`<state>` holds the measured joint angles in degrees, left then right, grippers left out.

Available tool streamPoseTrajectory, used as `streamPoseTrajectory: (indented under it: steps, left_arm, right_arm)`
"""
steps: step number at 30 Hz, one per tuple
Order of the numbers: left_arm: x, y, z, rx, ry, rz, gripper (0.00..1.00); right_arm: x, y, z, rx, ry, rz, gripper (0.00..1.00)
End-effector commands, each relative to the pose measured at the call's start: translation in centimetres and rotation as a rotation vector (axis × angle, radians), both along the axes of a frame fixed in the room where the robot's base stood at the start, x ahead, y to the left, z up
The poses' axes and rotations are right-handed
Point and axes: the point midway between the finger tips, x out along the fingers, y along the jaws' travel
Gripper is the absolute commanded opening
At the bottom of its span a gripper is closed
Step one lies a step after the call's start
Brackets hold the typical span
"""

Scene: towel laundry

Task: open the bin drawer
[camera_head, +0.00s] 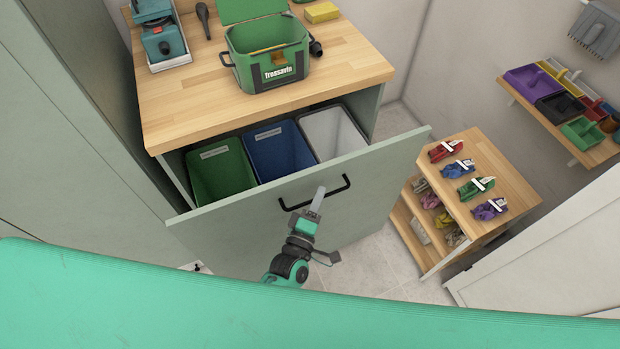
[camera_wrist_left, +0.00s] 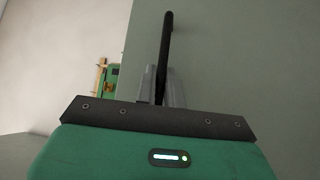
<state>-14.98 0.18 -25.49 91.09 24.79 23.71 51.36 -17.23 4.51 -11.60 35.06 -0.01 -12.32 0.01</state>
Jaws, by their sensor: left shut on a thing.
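The bin drawer (camera_head: 250,222) is a pale green front under the wooden worktop, and it stands pulled out. Inside it are a green bin (camera_head: 221,170), a blue bin (camera_head: 279,150) and a white bin (camera_head: 331,133). Its black bar handle (camera_head: 334,190) is on the drawer front. My left gripper (camera_head: 316,203) is at the handle, and in the left wrist view its fingers (camera_wrist_left: 161,88) are shut around the black bar (camera_wrist_left: 166,45). The part of the bar between the fingers is hidden. My right gripper is not in view.
On the worktop (camera_head: 180,108) stand a green tool bag (camera_head: 268,60), a teal machine (camera_head: 160,35) and a yellow sponge (camera_head: 321,12). A wooden shelf unit (camera_head: 490,180) with coloured items stands at the right. Tiled floor (camera_head: 370,270) shows between it and the drawer.

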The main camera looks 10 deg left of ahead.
Motion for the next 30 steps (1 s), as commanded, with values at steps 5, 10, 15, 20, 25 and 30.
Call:
streamPoseTrajectory:
  steps: [5,10,15,20,25,30]
  left_arm:
    - [-3.0,-1.8,-0.2,-0.002,0.006,-0.001,0.00]
    - [-5.5,-3.3,-0.2,0.000,0.005,-0.001,0.00]
    - [-7.3,-4.4,-0.2,0.002,0.005,-0.002,0.00]
    - [-8.4,-5.1,-0.2,0.001,0.004,-0.001,0.00]
    - [-9.0,-5.5,-0.2,0.002,0.004,-0.001,0.00]
    - [-9.1,-5.6,-0.2,0.002,0.003,-0.001,0.00]
  right_arm:
    - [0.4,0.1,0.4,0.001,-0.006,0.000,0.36]
    - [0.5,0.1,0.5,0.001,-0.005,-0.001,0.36]
    - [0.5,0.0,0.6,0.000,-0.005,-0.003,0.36]
    - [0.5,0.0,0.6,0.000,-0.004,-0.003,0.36]
    - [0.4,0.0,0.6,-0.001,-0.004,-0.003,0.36]
    - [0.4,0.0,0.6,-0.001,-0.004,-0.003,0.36]
